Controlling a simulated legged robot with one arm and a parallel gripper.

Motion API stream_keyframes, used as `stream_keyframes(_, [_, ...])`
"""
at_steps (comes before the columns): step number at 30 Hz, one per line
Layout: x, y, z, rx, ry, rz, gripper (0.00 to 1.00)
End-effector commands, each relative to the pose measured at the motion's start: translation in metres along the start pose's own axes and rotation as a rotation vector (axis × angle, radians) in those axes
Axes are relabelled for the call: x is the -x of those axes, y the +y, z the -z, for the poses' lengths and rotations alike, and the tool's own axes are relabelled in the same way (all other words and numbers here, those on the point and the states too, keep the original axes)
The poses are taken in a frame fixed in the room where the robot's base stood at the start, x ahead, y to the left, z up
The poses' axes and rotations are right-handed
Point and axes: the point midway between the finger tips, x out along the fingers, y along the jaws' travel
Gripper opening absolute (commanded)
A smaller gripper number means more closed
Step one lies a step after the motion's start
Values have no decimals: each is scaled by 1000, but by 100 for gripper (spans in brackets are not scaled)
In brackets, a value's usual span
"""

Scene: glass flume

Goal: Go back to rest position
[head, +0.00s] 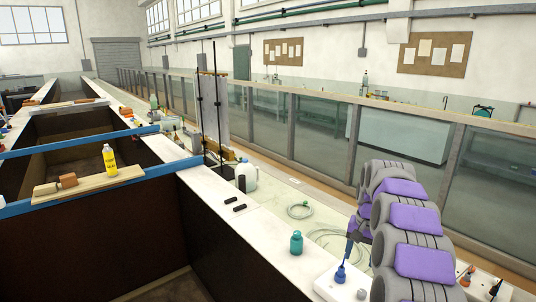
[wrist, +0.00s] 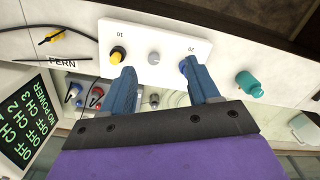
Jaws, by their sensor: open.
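My gripper (wrist: 160,76) is open, with two blue fingers apart and nothing between them but a view of a white panel (wrist: 140,32). The panel carries a yellow knob (wrist: 118,55), a grey knob (wrist: 153,58) and a blue knob (wrist: 183,66). The right finger overlaps the blue knob in the wrist view; I cannot tell if they touch. In the head view my arm reaches out at the lower right, with the gripper (head: 350,244) above the white panel (head: 326,286) and close to its blue knob (head: 340,274).
A teal bottle (head: 296,242) stands on the bench beside the panel. A coiled clear hose (head: 300,211) and a white jug (head: 247,176) are farther along. A dark display (wrist: 25,125) is at the left in the wrist view. Glass panes (head: 320,128) run along the right.

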Motion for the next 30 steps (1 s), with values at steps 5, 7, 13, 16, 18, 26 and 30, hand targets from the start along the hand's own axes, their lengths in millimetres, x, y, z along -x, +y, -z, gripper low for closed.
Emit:
stream_keyframes(5, [13,-9,-54,87,-20,3,60])
stream_keyframes(7, [17,-10,-77,118,-28,3,60])
stream_keyframes(13, [22,-8,-141,207,-44,-1,60])
stream_keyframes(16, [21,-4,-175,248,-54,-8,60])
stream_keyframes(18, [20,1,-198,276,-59,-13,60])
stream_keyframes(26, [4,24,-285,368,-80,-32,60])
stream_keyframes(30, [-12,42,-332,410,-92,-44,60])
